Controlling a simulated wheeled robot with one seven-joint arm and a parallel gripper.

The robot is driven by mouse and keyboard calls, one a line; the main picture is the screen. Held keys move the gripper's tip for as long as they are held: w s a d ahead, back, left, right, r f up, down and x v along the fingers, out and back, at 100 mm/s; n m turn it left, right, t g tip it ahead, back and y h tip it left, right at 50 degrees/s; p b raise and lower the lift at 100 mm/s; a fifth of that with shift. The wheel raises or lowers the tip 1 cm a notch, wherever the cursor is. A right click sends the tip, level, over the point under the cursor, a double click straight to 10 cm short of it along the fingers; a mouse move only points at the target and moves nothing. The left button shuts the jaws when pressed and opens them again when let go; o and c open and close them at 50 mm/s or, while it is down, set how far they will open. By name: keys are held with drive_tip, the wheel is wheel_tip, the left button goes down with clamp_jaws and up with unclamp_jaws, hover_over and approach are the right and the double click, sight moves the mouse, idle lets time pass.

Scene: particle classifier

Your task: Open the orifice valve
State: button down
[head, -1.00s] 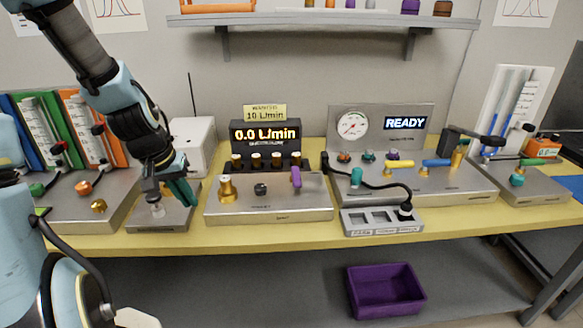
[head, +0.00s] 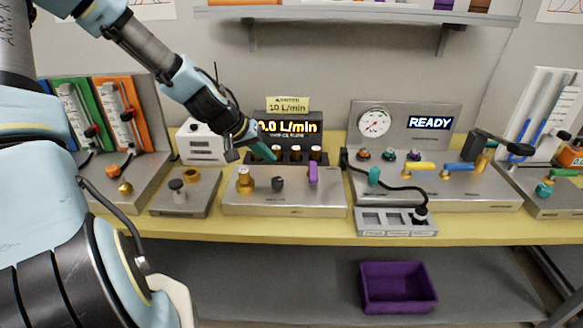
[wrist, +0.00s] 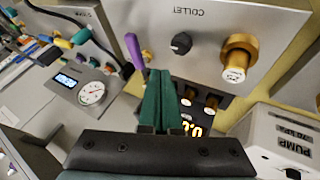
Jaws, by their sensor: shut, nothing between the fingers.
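No label that I can read names the orifice valve. The steel collet module (head: 300,206) carries a brass knob (head: 245,180), a black knob (head: 278,184) and an upright purple lever (head: 313,173). In the wrist view, the purple lever (wrist: 135,50), black knob (wrist: 181,43) and brass knob (wrist: 238,58) also show. My gripper (head: 271,155) has its teal fingers together and empty, above the module's back left part, in front of the flow display (head: 290,128). In the wrist view, my gripper (wrist: 160,85) appears beside the purple lever, with contact unclear.
The display reads 0.0 L/min, under a 10 L/min tag (head: 288,104). Several brass-capped parts stand below it. A white pump box (head: 203,146) is at left. At right, a gauge panel (head: 405,128) reads READY; a shelf (head: 370,15) hangs above.

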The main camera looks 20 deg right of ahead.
sight(313, 174)
drive_tip(key=b+x, duration=0.7)
drive_tip(key=x, duration=0.2)
drive_tip(key=shift+s+d+f, duration=0.1)
drive_tip(key=shift+d, duration=0.1)
drive_tip(key=shift+s+d+f+p, duration=0.1)
drive_tip(key=shift+s+d+p, duration=0.1)
drive_tip(key=shift+d, duration=0.3)
drive_tip(key=shift+s+d+f+p, duration=0.1)
drive_tip(key=shift+s+d+p, duration=0.1)
drive_tip(key=shift+d, duration=0.3)
drive_tip(key=shift+s+d+f+p, duration=0.1)
drive_tip(key=shift+s+d+p, duration=0.2)
drive_tip(key=shift+d, duration=0.55)
drive_tip(key=shift+s+d, duration=0.1)
drive_tip(key=shift+s, duration=0.05)
